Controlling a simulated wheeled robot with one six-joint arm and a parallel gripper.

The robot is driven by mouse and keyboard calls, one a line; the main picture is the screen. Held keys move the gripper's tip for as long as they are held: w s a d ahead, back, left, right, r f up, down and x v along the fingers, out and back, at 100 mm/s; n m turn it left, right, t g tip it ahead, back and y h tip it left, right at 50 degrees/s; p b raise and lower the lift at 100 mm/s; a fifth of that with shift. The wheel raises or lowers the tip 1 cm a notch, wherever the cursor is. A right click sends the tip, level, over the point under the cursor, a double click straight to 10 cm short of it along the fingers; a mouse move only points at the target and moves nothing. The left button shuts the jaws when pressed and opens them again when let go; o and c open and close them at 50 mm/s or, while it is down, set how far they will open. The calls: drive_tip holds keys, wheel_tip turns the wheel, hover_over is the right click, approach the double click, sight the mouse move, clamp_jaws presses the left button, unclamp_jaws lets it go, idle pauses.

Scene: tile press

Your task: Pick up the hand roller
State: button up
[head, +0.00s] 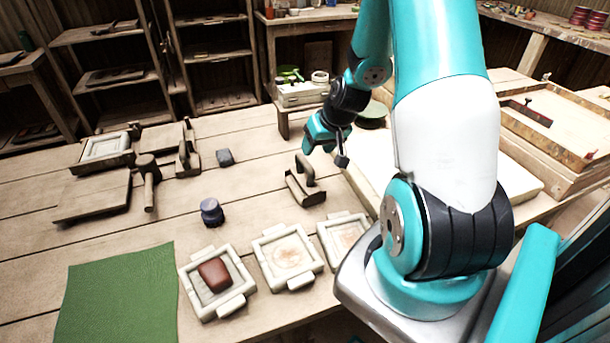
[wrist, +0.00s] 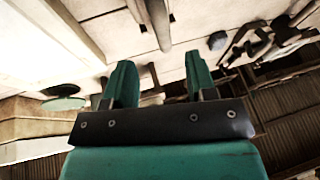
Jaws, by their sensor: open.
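My gripper (head: 325,153) is open and empty, above and slightly right of the roller in the head view. In the wrist view, the two green fingers of my gripper (wrist: 160,72) stand apart. A dark bar, likely part of the roller (wrist: 155,22), shows beyond the fingertips near the top edge, apart from them. The roller's far end is cut off there.
White-framed moulds (head: 287,256) stand along the table's front edge, one holding a red-brown block (head: 214,274). A green mat (head: 118,295) lies at front left. A dark blue round object (head: 211,211) and a mallet (head: 148,180) are left of the roller. A pale slab (head: 370,150) lies right.

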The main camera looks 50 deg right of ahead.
sight(306, 160)
drive_tip(key=x, duration=0.5)
drive_tip(key=p+x, duration=0.1)
drive_tip(key=x, duration=0.2)
drive_tip(key=shift+w+f, duration=0.2)
drive_tip(key=shift+w, duration=0.2)
clamp_jaws()
drive_tip(key=shift+r, duration=0.15)
wheel_tip(306, 160, up, 20)
